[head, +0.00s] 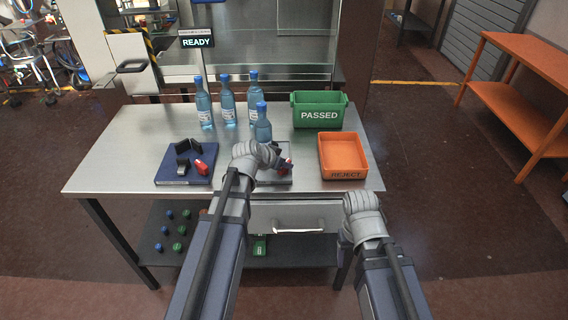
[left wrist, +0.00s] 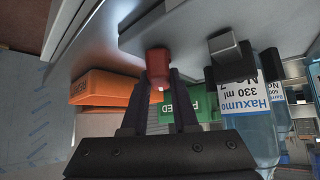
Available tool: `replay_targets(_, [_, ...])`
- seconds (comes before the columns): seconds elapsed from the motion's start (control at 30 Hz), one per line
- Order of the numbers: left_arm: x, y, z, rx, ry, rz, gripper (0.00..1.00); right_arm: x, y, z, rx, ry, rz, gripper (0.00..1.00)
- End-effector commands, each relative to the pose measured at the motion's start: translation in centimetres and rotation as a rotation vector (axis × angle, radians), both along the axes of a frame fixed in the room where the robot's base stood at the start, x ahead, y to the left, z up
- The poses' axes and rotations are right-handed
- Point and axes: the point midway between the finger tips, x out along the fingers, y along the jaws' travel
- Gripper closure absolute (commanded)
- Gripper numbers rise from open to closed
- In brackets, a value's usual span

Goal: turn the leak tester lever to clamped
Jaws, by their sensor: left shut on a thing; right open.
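A red lever (left wrist: 157,65) sits between the fingers of my left gripper (left wrist: 158,112) in the left wrist view. In the head view my left gripper (head: 284,162) is shut on this lever, at a grey-based fixture (head: 285,180) on the table. A blue-capped water bottle (head: 263,125) stands upright at this fixture, partly hidden by my wrist. In the left wrist view the bottle (left wrist: 262,115) is beside a black clamp part (left wrist: 232,47). My right gripper (head: 361,208) is open and empty in front of the table's right part; its fingertips are hard to see.
A blue-based fixture (head: 186,178) with black blocks and a red lever (head: 201,166) lies left. Several bottles (head: 227,101) stand behind. A green PASSED bin (head: 319,115) and an orange REJECT tray (head: 343,174) are right. The steel table (head: 120,155) is bare at far left.

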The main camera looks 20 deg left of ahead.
Motion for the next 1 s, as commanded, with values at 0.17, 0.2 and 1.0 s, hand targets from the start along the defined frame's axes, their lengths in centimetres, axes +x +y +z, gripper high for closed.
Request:
replay_targets(0.17, [0.06,0.13,-0.06,0.002,0.002,-0.087,1.0,0.0,0.0,-0.02,0.0,0.0,0.0,0.32])
replay_targets(0.2, [0.04,0.11,-0.08,0.002,0.003,-0.101,1.0,0.0,0.0,-0.02,0.0,0.0,0.0,0.32])
replay_targets(1.0, [-0.14,-0.01,-0.14,0.005,0.005,-0.168,0.64,0.0,0.0,-0.04,0.0,0.0,0.0,0.32])
